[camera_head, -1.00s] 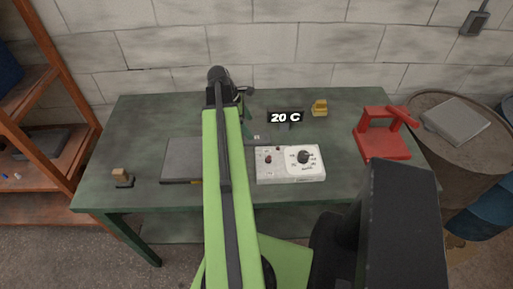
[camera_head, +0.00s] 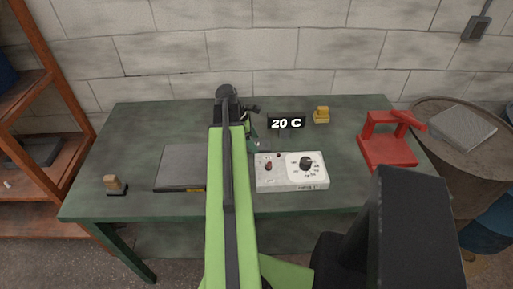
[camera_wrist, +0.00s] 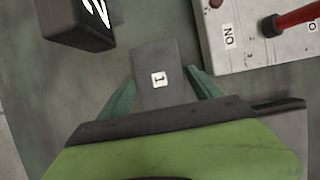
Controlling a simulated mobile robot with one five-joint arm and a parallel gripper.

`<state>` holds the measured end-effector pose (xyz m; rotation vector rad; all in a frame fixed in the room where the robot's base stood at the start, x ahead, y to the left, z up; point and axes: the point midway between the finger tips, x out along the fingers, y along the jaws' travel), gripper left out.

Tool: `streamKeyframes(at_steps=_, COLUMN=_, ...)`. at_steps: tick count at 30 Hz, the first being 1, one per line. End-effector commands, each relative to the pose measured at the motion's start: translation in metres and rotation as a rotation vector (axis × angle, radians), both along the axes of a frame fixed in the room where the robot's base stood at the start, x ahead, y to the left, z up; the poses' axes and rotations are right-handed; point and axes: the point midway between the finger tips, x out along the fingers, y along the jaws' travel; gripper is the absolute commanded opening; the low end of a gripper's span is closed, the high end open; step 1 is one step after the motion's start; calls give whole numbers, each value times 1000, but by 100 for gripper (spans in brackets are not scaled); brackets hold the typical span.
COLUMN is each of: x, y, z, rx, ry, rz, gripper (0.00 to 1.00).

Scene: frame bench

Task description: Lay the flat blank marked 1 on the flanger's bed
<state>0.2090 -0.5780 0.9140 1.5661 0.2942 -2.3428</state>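The flat blank marked 1 (camera_wrist: 155,60) is a small grey plate with a white label. In the wrist view it lies between the green fingers of my gripper (camera_wrist: 160,78), which are spread with a gap on at least the right side. In the head view my gripper (camera_head: 254,138) is low over the bench, beside the white control box, and my arm hides most of the blank. A red device with a flat bed and a raised handle, seemingly the flanger (camera_head: 387,152), stands at the bench's right end. Its bed looks bare.
The white control box (camera_head: 291,184) has a dial and red switch. A black display (camera_head: 286,123) reads 20 C. A dark flat plate (camera_head: 178,168) lies left of my arm.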

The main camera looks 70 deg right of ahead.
Motion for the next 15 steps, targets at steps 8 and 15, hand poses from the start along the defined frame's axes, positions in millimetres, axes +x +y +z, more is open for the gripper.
streamKeyframes(at_steps=8, x=0, y=0, z=0, rx=0, ry=0, rz=0, gripper=37)
streamKeyframes(at_steps=15, x=1, y=0, z=0, rx=0, ry=0, rz=1, gripper=7)
